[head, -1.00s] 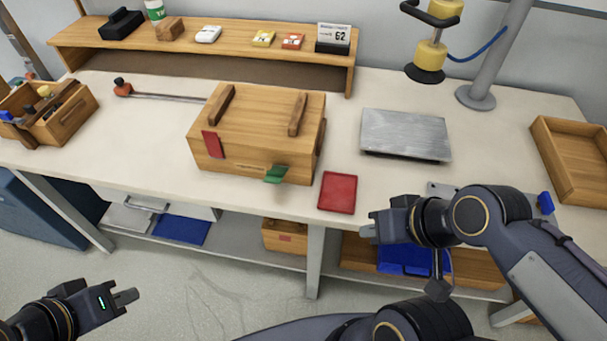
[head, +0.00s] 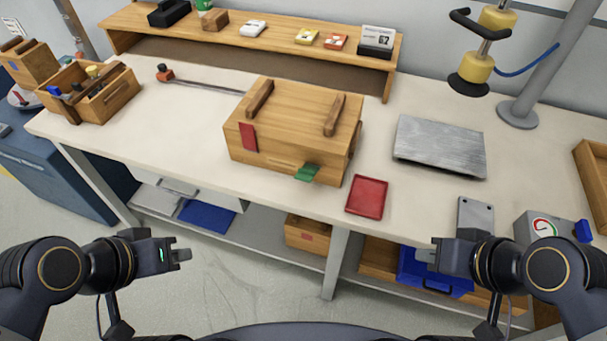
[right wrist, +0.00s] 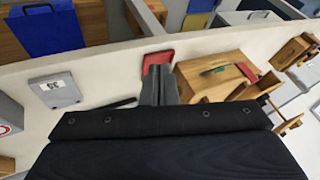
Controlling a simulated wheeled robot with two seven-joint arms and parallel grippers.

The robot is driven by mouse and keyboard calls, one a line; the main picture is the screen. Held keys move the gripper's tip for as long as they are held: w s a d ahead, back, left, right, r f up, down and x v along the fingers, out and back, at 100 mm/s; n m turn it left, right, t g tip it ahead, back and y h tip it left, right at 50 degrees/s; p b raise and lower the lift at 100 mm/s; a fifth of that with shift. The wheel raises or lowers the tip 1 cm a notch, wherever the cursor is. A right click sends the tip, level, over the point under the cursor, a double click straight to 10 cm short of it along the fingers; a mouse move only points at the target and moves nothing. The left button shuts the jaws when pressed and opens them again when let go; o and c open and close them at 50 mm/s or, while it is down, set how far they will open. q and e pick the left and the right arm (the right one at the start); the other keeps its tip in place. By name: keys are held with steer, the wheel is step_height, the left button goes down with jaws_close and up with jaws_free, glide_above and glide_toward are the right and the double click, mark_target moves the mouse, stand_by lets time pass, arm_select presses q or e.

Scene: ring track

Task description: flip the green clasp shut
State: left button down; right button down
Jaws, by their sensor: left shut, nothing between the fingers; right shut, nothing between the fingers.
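A wooden box (head: 290,122) with two wooden bars on its lid stands on the white workbench in the head view. The green clasp (head: 307,173) sticks outward from the lower right of its front face. A red clasp (head: 248,137) lies flat against the front at the left. In the right wrist view the box (right wrist: 225,72) and the green clasp (right wrist: 217,70) also show. My left gripper (head: 182,255) is shut and empty, in front of the bench. My right gripper (head: 428,254) is shut and empty, in front of the bench's edge, right of the box and apart from it.
A red tray (head: 367,197) lies just right of the box. A grey metal plate (head: 440,145) lies further right. A tool caddy (head: 95,98) stands at the left, a shelf (head: 140,30) behind. A device with a dial (head: 545,228) stands at the right front edge.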

steer(key=w+a+f+n+g+h+b, duration=0.25)
steer(key=f+n+b, duration=0.2)
steer(key=n, duration=0.45)
steer(key=w+a+f+n+g+h+b, duration=0.1)
steer(key=w+a+f+n+h+b, duration=0.25)
steer(key=f+n, duration=0.4)
steer(key=w+a+r+n+t+h+b, duration=0.1)
steer(key=a+n+t+b, duration=0.4)
steer(key=a+n+t, duration=0.7)
steer(key=w+a+n+h, duration=0.1)
steer(key=a+n, duration=0.4)
steer(key=a, duration=0.2)
steer(key=shift+a+r, duration=0.25)
steer(key=shift+w+n, duration=0.2)
steer(key=shift+n, duration=0.05)
steer(key=w+d+r, duration=0.1)
steer(key=w+d, duration=0.2)
steer(key=w, duration=0.7)
steer(key=shift+w+d, duration=0.35)
steer(key=shift+w, duration=0.05)
